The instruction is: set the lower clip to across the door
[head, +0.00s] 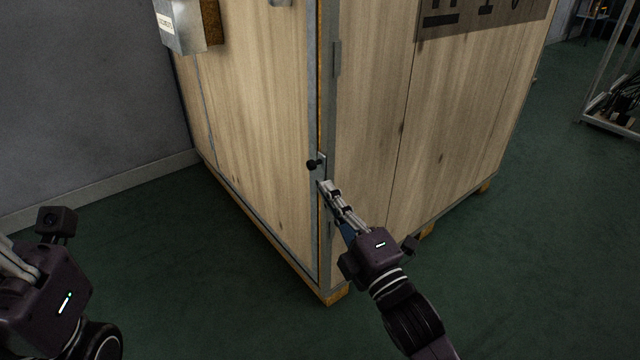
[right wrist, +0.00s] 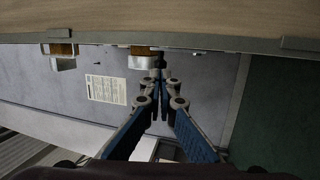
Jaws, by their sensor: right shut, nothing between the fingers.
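The lower clip, a small black knob (head: 312,164) on a grey metal plate, sits on the metal edge strip at the near corner of the wooden dryer body (head: 260,120). My right gripper (head: 326,186) is shut and empty, its tips just below and right of the clip; I cannot tell whether they touch it. In the right wrist view its fingers (right wrist: 159,65) meet close to the wooden edge, and the clip cannot be made out clearly behind them. My left gripper (head: 18,268) is at the left, partly cut off, away from the dryer; its fingertips are not shown.
A grey metal box (head: 184,26) sticks out from the dryer's left face, higher up. A metal rack (head: 612,110) stands at the far right. The green floor (head: 520,270) is clear to the right. A sheet of paper (right wrist: 106,89) shows in the wrist view.

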